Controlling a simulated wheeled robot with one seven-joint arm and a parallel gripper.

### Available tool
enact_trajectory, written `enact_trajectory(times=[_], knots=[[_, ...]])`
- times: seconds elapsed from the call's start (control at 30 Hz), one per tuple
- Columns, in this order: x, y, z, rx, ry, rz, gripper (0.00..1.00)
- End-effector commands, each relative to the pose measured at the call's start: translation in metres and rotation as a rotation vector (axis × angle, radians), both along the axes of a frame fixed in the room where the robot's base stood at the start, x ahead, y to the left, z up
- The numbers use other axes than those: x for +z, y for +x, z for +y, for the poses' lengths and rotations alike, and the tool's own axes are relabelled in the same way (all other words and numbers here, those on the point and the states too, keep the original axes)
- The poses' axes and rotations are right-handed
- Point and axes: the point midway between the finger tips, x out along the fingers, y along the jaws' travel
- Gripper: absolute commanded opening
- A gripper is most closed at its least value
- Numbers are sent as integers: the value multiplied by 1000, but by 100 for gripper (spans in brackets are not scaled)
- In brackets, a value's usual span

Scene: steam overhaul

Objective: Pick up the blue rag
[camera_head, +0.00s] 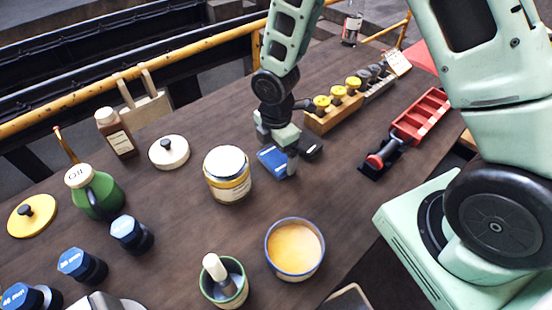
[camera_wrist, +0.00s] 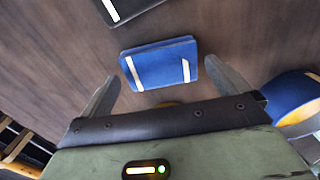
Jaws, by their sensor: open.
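The blue rag (camera_wrist: 160,64) lies flat on the dark wooden table in the wrist view, a folded rectangle with two pale stripes. It also shows in the head view (camera_head: 271,161), partly hidden by my gripper. My gripper (camera_wrist: 162,88) is open and empty, its two fingers spread to the left and right of the rag's near side. In the head view my gripper (camera_head: 285,160) is low over the table at the rag. I cannot tell whether a finger touches it.
A wooden rack with yellow-topped pieces (camera_head: 333,117) and a red tray (camera_head: 421,115) lie farther right.

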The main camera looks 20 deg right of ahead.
Motion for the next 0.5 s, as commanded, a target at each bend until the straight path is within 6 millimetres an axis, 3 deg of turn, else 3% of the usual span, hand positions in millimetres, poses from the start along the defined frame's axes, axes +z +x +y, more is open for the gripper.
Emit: enact_trajectory(times=[0.2, 0.47, 0.5], knots=[[-21, 0, 0, 1, 0, 1, 100], [-24, 0, 0, 0, 0, -1, 100], [-24, 0, 0, 0, 0, 0, 92]])
